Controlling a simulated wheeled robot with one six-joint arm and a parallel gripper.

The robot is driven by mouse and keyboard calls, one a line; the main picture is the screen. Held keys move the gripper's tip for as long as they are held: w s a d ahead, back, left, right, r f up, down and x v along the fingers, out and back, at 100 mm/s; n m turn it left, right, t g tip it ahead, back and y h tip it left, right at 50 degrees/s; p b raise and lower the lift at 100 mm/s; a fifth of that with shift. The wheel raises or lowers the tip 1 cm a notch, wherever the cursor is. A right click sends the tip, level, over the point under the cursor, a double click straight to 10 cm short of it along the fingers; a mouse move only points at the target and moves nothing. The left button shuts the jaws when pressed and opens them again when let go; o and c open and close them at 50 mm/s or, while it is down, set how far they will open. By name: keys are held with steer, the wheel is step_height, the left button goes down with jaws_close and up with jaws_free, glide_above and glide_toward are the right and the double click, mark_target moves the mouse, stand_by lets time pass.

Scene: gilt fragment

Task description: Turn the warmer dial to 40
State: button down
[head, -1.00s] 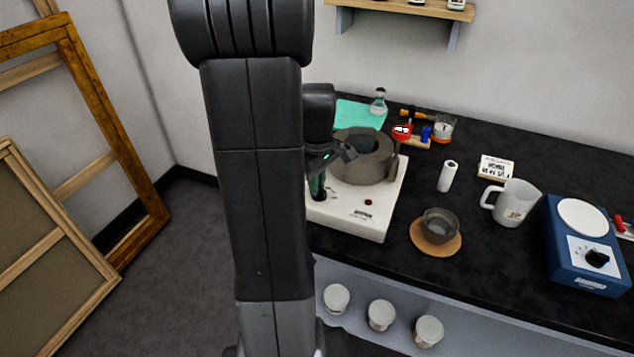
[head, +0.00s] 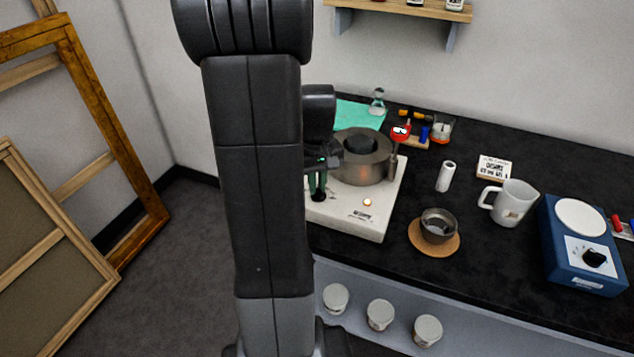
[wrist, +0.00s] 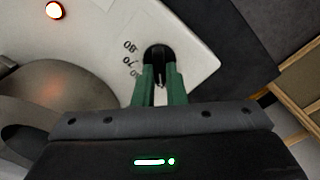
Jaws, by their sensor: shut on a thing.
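The warmer (head: 384,207) is a white box with a grey metal pot (head: 366,170) on it, left on the black bench. The black dial (wrist: 157,53) is at the warmer's front left corner. Printed numbers, 80 and 70 among them, show left of the dial; others are hidden by my gripper. My gripper (wrist: 160,76) has its green fingers shut on the dial; it also shows in the head view (head: 318,184). The dial's pointer is hard to read.
A cork mat (head: 418,245) with a small dark bowl (head: 438,226) is right of the warmer. A white jug (head: 513,203), a white cylinder (head: 445,176) and a blue device (head: 565,250) with its own dial stand further right. Several small items lie behind.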

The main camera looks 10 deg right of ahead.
stand_by(0.4)
steer(key=c, duration=1.5)
jaws_free()
step_height(320, 180, up, 14)
steer(key=shift+f, duration=0.1)
step_height(320, 180, down, 14)
steer(key=shift+r, duration=0.1)
steer(key=shift+r, duration=0.1)
